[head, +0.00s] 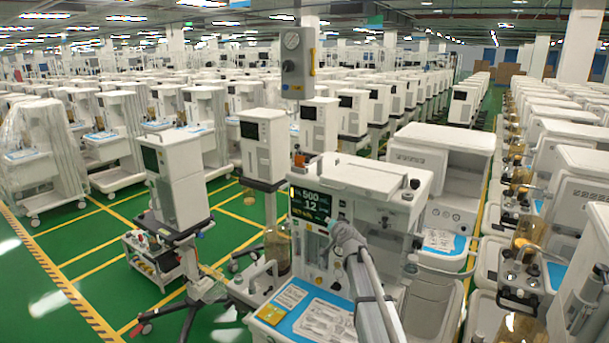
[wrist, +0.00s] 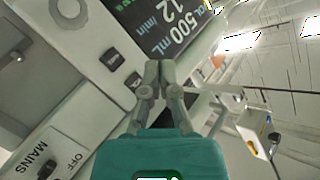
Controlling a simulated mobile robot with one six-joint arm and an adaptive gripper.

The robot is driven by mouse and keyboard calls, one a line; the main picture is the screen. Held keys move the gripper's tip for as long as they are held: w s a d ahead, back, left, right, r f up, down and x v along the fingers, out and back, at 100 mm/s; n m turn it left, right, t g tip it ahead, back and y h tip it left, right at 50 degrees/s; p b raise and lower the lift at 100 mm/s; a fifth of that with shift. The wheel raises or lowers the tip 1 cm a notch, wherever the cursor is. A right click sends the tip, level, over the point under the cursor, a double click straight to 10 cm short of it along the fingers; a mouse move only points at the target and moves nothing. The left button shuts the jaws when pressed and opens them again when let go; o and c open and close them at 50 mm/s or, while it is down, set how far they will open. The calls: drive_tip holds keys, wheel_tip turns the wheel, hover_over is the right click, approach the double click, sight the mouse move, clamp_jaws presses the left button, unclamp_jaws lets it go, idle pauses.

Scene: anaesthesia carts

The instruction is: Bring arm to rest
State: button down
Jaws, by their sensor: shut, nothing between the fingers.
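My gripper (wrist: 160,70) is shut and empty in the wrist view, its two fingertips together. Behind the fingertips is the front panel of an anaesthesia cart, with a dark screen (wrist: 168,28) reading "500 mL" and "12 /min". In the head view my gripper (head: 343,234) is at the end of my grey arm, in front of the white anaesthesia cart (head: 365,178), just below and right of its screen (head: 310,203). I cannot tell whether the fingertips touch the panel. My arm hides part of the cart's front.
A blue-edged work surface (head: 285,327) juts out below the screen. A monitor stand (head: 180,180) is at left, and a grey box with a gauge (head: 298,62) hangs above. Carts crowd the right side. Green floor (head: 75,245) is open at left.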

drive_tip(key=s+a+f+n+g+b, duration=0.2)
drive_tip(key=s+f+n+g+b, duration=0.4)
drive_tip(key=s+f, duration=1.35)
drive_tip(key=s+d+f+g+h+b, duration=0.1)
drive_tip(key=s+f+g+b, duration=0.1)
drive_tip(key=s, duration=0.5)
drive_tip(key=s+d+f+m+g+h+b, duration=0.1)
drive_tip(key=s+d+f+g+b, duration=0.1)
drive_tip(key=s, duration=0.5)
drive_tip(key=s+d+f+g+h+b, duration=0.1)
drive_tip(key=s+f+g, duration=0.3)
drive_tip(key=s, duration=0.4)
drive_tip(key=shift+d+m+g+h+b, duration=0.3)
drive_tip(key=shift+d+g+b, duration=0.3)
drive_tip(key=shift+d+b, duration=0.05)
